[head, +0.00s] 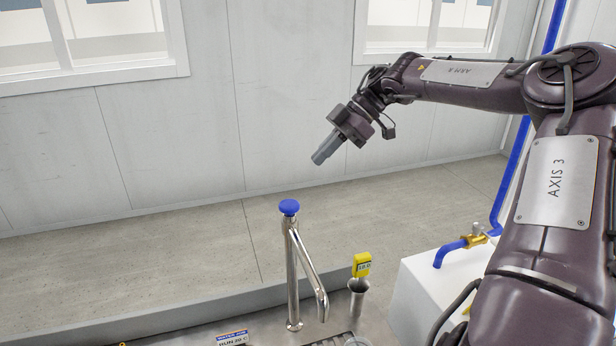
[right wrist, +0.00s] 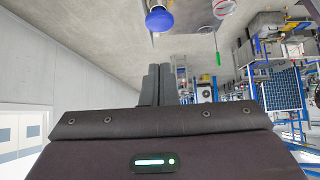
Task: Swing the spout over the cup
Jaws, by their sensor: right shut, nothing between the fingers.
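A steel tap post with a blue cap (head: 289,207) stands on the counter, and its steel spout (head: 309,268) slants down to the right. The spout's tip is left of a steel cup-like vessel (head: 357,297). I cannot tell which of these is the cup. My right gripper (head: 319,158) is shut and empty, in the air above the tap and apart from it. Its closed fingers (right wrist: 155,85) show in the right wrist view, with the blue cap (right wrist: 159,19) beyond. My left gripper is out of view.
A yellow tag (head: 362,264) sits above the steel vessel. A white box (head: 425,290) with a brass valve (head: 475,236) and blue pipe stands at right. A label plate (head: 232,338) lies left of the tap. The space between gripper and tap looks clear.

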